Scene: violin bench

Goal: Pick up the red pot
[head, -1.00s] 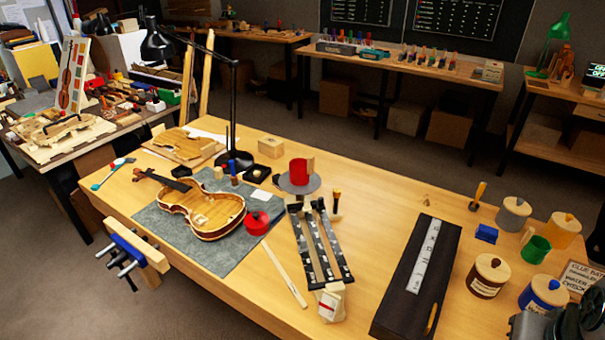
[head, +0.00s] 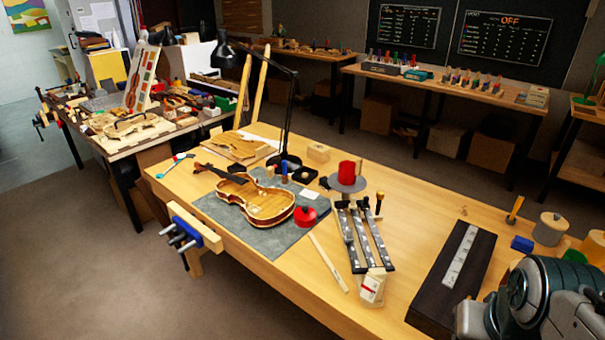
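A red cylinder-shaped pot (head: 347,170) stands upright on a round grey disc (head: 350,186) toward the far side of the main bench. A small light-wood part shows at its right side. A second red item (head: 305,216), low and round with a dark knob on top, sits on the grey mat beside the violin. My arm shows at the bottom right corner, well apart from both red things. My gripper's fingers are not in view.
A violin (head: 255,200) lies on the grey mat (head: 230,228). Black-and-metal strips (head: 365,238) and a white-labelled jar (head: 373,288) stand in front of the disc. A long dark box (head: 440,300) lies to the right. A black lamp (head: 290,120) rises behind the violin.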

